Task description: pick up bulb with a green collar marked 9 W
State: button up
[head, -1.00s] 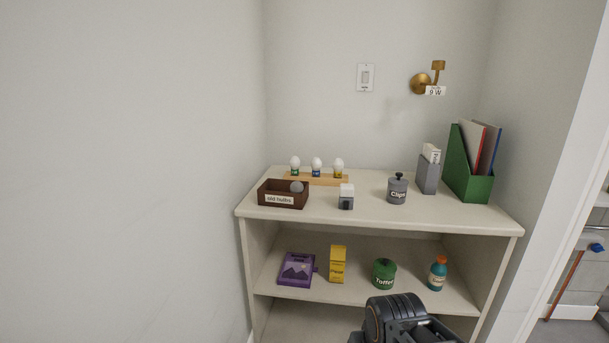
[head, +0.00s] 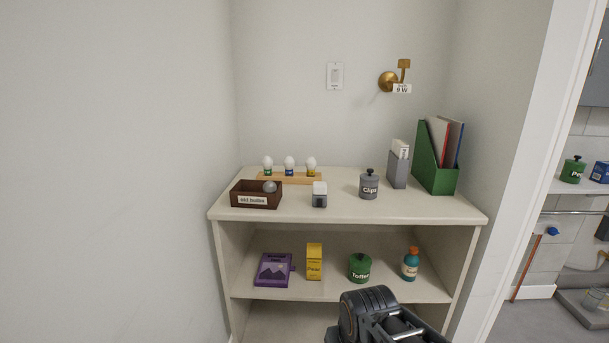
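Three white bulbs stand in a row on a wooden strip (head: 304,179) at the back left of the shelf top. The left one has a green collar (head: 268,167), the middle one a blue collar (head: 289,166), the right one a yellow collar (head: 311,167). Any markings on the collars are too small to read. A brass wall fixture (head: 389,82) above carries a tag (head: 402,88) reading 9 W. My arm shows at the bottom, in front of the shelf. The fingertips of my gripper are not visible.
A brown box (head: 256,203) labelled old bulbs, holding a grey bulb, stands in front of the strip. A small grey and white item (head: 319,195), a grey Clips jar (head: 369,188) and a green file holder (head: 434,170) also stand on top. A doorway opens at right.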

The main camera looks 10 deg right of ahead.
aim_at(268, 162)
jog(key=z, duration=0.7)
jog(key=i, duration=0.95)
jog(key=u, duration=2.3)
